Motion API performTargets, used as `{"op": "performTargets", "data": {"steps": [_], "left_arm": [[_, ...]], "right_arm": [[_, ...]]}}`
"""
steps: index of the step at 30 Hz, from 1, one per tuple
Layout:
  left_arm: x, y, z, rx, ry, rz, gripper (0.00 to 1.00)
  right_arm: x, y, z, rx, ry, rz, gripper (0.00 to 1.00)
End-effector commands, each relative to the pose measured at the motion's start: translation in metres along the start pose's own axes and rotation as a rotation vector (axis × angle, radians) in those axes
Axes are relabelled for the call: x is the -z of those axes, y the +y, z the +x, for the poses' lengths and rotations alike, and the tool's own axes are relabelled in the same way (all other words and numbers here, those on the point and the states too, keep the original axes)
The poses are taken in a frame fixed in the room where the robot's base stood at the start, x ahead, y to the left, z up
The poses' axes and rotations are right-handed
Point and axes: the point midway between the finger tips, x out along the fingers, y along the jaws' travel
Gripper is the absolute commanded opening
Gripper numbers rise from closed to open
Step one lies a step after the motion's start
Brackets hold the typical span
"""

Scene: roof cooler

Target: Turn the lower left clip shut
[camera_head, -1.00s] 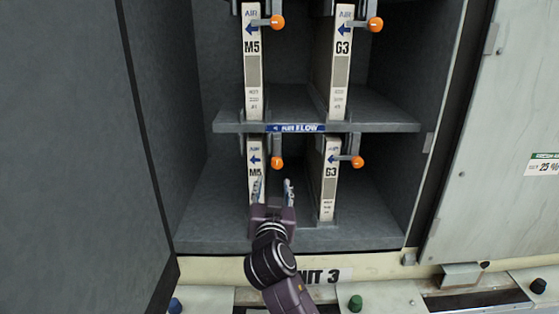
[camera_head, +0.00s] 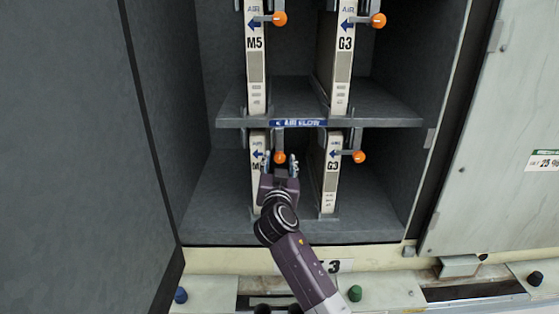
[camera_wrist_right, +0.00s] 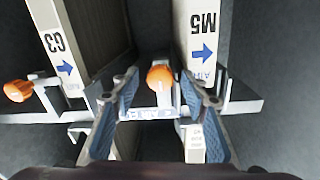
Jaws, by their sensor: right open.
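The lower left clip is a metal lever with an orange knob (camera_head: 280,157), at the lower M5 filter (camera_head: 259,195). My right gripper (camera_head: 281,163) is open, with its fingertips on either side of this knob in the head view. In the right wrist view the knob (camera_wrist_right: 159,77) shows between the two blue-padded fingers, with visible gaps on both sides. The lever behind the knob is mostly hidden. My left gripper is not in view.
The lower G3 filter (camera_head: 330,185) stands to the right, its orange knob (camera_head: 359,157) sticking out close by. A shelf (camera_head: 385,116) runs just above the gripper. Two upper filters have orange knobs too. The cabinet floor is bare at right.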

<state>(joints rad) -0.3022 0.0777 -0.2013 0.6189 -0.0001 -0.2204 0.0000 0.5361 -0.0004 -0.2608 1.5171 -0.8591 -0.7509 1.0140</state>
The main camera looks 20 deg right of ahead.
Motion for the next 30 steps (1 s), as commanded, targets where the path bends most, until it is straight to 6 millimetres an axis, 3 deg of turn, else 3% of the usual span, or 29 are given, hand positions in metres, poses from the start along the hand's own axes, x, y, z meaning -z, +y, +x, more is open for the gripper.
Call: {"op": "performTargets", "data": {"steps": [4, 15, 23, 30], "left_arm": [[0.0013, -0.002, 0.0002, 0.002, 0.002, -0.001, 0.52], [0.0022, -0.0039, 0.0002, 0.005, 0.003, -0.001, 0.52], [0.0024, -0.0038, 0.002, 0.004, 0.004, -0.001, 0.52], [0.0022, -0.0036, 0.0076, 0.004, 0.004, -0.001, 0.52]], "right_arm": [[-0.0001, -0.0001, -0.0002, 0.0, 0.0, 0.0, 0.39], [-0.0002, -0.0002, -0.0004, 0.0, 0.0, 0.0, 0.0], [-0.0009, -0.0002, -0.0005, 0.0, 0.001, -0.029, 0.0], [-0.0018, -0.0004, -0.0006, 0.001, 0.006, -0.153, 0.0]]}}
